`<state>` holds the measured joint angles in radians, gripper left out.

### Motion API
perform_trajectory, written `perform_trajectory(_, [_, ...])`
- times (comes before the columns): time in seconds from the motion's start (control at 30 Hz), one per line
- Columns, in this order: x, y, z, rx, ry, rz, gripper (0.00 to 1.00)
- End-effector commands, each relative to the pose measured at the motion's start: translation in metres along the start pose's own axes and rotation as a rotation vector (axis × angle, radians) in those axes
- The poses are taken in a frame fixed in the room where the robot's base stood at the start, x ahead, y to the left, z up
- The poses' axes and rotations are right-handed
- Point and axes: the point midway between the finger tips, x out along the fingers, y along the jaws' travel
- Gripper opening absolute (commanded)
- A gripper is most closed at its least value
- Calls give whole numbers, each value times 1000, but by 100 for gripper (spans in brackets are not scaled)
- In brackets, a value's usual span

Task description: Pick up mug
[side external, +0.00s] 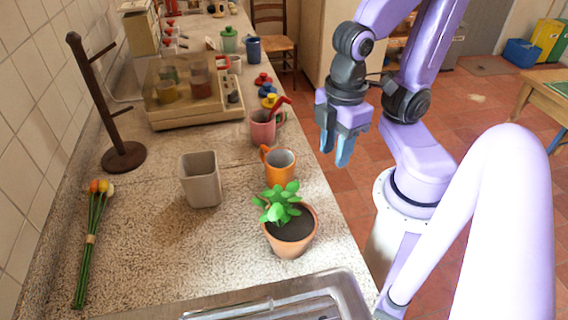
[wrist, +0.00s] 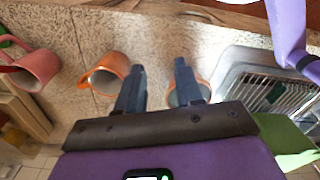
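An orange mug (side external: 279,167) stands upright on the speckled counter near its right edge, between the potted plant and a pink mug (side external: 263,127). In the wrist view the orange mug (wrist: 107,73) is left of the fingers and the pink mug (wrist: 39,67) is farther left. A dark blue mug (side external: 253,50) stands far back on the counter. My gripper (side external: 335,152) hangs beyond the counter's right edge in the side view, fingers pointing down, touching no mug. Its fingers (wrist: 159,68) are apart with nothing held between them.
A potted plant (side external: 290,232) stands in front of the orange mug; a beige square cup (side external: 200,180) is to its left. A sink (side external: 300,303) is at the front.

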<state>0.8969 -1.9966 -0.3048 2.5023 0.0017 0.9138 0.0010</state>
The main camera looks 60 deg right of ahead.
Motion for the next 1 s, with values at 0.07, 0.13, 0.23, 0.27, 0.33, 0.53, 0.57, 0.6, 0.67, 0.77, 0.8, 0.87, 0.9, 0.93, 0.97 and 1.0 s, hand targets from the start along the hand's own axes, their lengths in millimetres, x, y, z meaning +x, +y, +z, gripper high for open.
perform_trajectory(0.07, [0,0,0,0,0,0,36])
perform_trajectory(0.13, [-1,1,-1,-1,0,0,36])
perform_trajectory(0.23, [-6,7,-7,-5,2,4,36])
perform_trajectory(0.27, [-9,10,-10,-9,1,5,36])
perform_trajectory(0.33, [-18,20,-18,-17,-1,11,36])
perform_trajectory(0.53, [-47,53,-39,-53,-12,28,36])
perform_trajectory(0.57, [-52,57,-42,-58,-13,31,36])
perform_trajectory(0.6, [-56,62,-44,-64,-17,33,36])
perform_trajectory(0.67, [-62,69,-46,-71,-22,36,36])
perform_trajectory(0.77, [-69,76,-49,-80,-27,39,36])
perform_trajectory(0.8, [-70,78,-49,-82,-28,39,36])
perform_trajectory(0.87, [-70,79,-50,-84,-30,39,36])
perform_trajectory(0.9, [-66,80,-49,-85,-32,39,36])
perform_trajectory(0.93, [-63,80,-49,-85,-33,38,36])
perform_trajectory(0.97, [-59,80,-49,-86,-34,38,36])
perform_trajectory(1.0, [-53,80,-49,-86,-34,38,36])
